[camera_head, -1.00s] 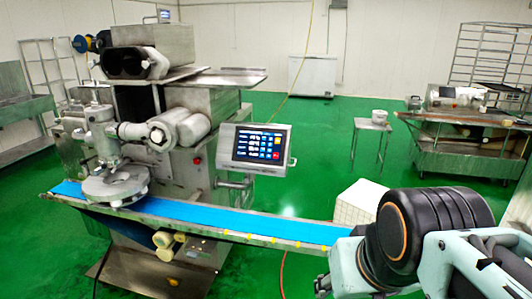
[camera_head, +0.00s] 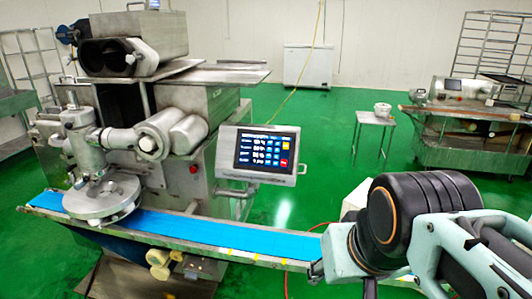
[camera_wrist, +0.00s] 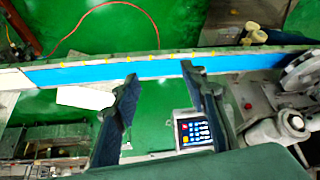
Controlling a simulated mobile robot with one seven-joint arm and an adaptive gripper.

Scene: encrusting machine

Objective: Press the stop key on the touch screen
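The touch screen (camera_head: 264,150) sits in a grey metal housing on the encrusting machine, facing me, lit with rows of keys. A small red key (camera_head: 284,163) shows at its lower right; its label is too small to read. In the head view my arm is at the lower right, apart from the screen; the fingers are mostly hidden there.
A blue conveyor belt (camera_head: 190,229) runs across the front of the machine, below the screen, towards my arm. A red round button (camera_head: 194,168) is on the machine's body. A small metal table (camera_head: 374,121) and another machine (camera_head: 466,125) stand behind. Green floor is open between.

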